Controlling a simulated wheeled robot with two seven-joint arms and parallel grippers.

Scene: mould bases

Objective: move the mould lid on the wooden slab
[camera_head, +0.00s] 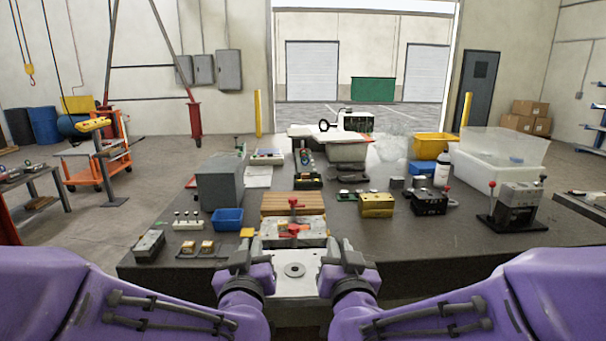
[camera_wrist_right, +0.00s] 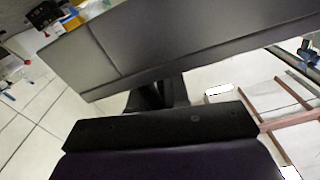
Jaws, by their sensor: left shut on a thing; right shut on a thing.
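The mould lid (camera_head: 295,286), a grey metal block with a round ring on its top face, is at the front edge of the table between my two grippers. My left gripper (camera_head: 252,264) is shut on its left side and my right gripper (camera_head: 341,264) is shut on its right side. In the right wrist view a large grey metal face (camera_wrist_right: 180,45) fills the upper middle, close to the dark gripper. The wooden slab (camera_head: 292,203) lies farther back on the table. The lid is apart from it. The lid's underside is hidden.
A metal plate with red clamps (camera_head: 294,230) lies between the lid and the slab. A blue bin (camera_head: 227,219) and grey block (camera_head: 220,184) stand left of the slab. A brass block (camera_head: 376,205) and black fixture (camera_head: 429,202) stand right. The table's right front (camera_head: 450,235) is clear.

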